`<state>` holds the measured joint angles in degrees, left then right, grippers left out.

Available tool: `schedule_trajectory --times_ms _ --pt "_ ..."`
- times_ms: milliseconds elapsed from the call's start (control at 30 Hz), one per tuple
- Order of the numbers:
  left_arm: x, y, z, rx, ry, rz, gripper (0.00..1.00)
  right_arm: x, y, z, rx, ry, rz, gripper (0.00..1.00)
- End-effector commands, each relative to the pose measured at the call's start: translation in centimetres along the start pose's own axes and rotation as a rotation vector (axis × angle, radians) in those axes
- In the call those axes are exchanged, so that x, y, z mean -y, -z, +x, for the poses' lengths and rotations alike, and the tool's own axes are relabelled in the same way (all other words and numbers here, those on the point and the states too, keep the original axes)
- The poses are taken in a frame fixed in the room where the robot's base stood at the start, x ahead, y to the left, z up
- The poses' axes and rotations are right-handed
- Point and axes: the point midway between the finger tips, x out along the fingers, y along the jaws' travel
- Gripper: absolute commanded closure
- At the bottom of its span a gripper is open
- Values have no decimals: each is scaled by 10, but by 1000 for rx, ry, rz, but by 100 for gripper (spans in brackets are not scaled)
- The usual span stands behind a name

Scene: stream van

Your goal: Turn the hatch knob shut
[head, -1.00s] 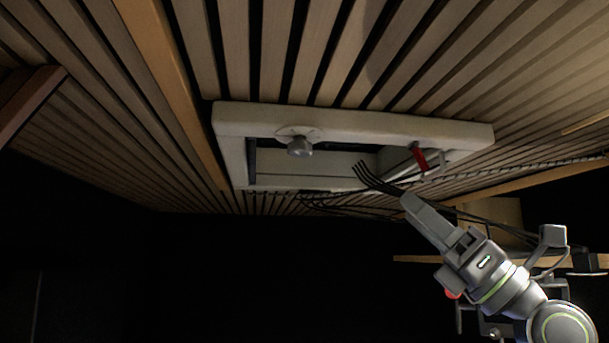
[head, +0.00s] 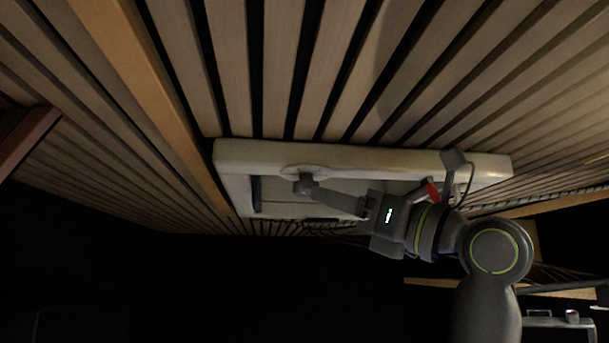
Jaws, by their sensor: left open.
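The hatch has a pale rectangular frame (head: 430,158) set in the slatted ceiling. The grey hatch knob (head: 302,184) sits on a round pale plate on the frame's near rim, left of the middle. My left gripper (head: 318,192) reaches in from the right, its fingers at the knob. It is open, with its fingertips overlapping the knob; I cannot tell whether they touch it. The fingers and wrist hide part of the hatch opening. My right gripper is not in view.
A red-marked part (head: 432,191) of the hatch shows beside my wrist. Dark cables (head: 330,228) run behind the arm. A wooden shelf edge (head: 440,283) is at lower right. The lower left is dark.

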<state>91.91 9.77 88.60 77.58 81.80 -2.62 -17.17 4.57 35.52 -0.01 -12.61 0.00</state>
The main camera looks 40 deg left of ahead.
Motion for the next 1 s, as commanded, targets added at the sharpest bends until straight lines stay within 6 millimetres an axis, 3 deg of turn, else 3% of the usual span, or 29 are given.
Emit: schedule_trajectory --times_ms 100,300,500,767,1000 --pt "0 -4 29 1 -5 1 43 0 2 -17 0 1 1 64" --pt "0 -3 60 1 -3 1 43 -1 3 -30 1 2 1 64" --pt "0 -1 72 2 0 1 43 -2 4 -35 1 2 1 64" --pt "0 0 72 2 0 0 43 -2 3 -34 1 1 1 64" --pt "0 0 72 2 0 0 70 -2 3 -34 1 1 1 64"
